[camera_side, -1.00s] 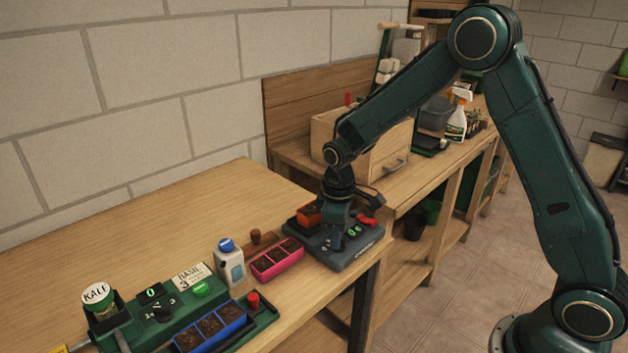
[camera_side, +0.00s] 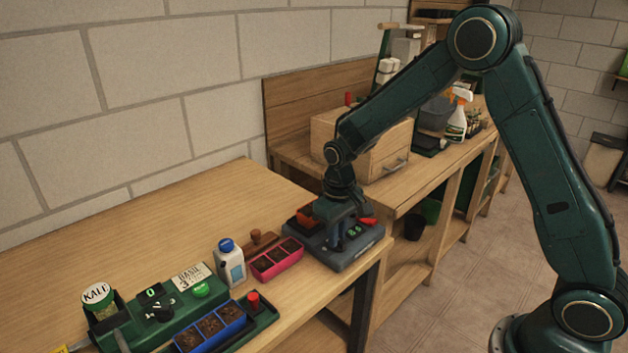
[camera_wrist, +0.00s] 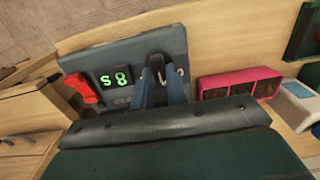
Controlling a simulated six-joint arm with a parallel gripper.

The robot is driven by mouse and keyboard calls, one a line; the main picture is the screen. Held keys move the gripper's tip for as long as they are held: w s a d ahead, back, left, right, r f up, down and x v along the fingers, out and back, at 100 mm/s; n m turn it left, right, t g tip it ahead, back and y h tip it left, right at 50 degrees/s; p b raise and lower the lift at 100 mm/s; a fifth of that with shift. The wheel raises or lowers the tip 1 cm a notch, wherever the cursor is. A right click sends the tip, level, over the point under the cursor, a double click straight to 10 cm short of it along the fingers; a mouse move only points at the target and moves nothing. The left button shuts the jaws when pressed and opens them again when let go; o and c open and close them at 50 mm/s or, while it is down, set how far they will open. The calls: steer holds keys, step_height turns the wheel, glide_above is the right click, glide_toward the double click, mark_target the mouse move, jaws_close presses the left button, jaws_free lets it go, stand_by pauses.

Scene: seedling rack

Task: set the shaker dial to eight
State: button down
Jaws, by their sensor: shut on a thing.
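The shaker (camera_side: 345,262) is a dark grey-blue box near the bench's right front corner. In the wrist view the shaker (camera_wrist: 110,50) shows a green lit display (camera_wrist: 114,78) with an 8 beside an S-like sign; the side view shows this readout (camera_side: 355,230) small and blurred. My gripper (camera_side: 338,243) points down onto the shaker's top. In the wrist view my gripper (camera_wrist: 160,78) is shut on the dark dial (camera_wrist: 157,62), one finger on each side. The fingers hide most of the dial.
A red part (camera_wrist: 80,88) sits beside the display. An orange-red tray (camera_side: 306,214) lies on the shaker behind my gripper. A pink tray (camera_side: 277,262), a blue-capped bottle (camera_side: 230,265) and a green station with a blue tray (camera_side: 210,328) stand left. The bench behind them is clear.

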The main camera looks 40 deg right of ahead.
steer(key=c, duration=1.4)
jaws_free()
steer(key=shift+r, duration=0.15)
step_height(320, 180, up, 14)
steer(key=shift+f, duration=0.2)
